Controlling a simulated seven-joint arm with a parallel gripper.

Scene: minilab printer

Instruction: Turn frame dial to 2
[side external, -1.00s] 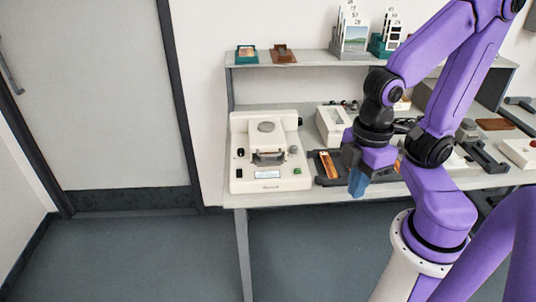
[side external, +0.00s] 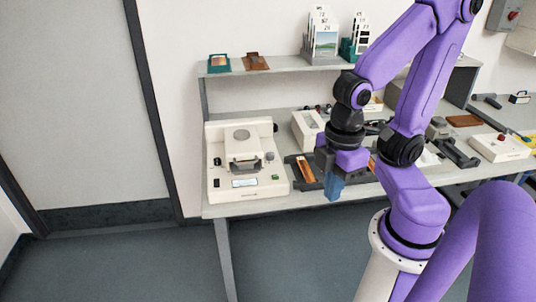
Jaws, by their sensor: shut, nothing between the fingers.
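The cream printer (side external: 212,140) stands on the left end of the bench. It has a round disc on top, a grey part in its middle, a small display and a green button at the front. A small dark knob (side external: 217,161) is on its left side and a grey knob (side external: 270,156) on its right. I cannot tell which is the frame dial, and no numbers are readable. My gripper (side external: 334,189) has blue fingers pointing down, shut and empty. It appears to the right of the printer, near the bench's front edge, apart from the knobs.
A dark tray with an orange strip (side external: 305,172) lies between the printer and my gripper in the picture. A cream box (side external: 306,129) stands behind it. A shelf (side external: 280,70) above holds small holders and cards. More devices (side external: 498,147) sit on the right.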

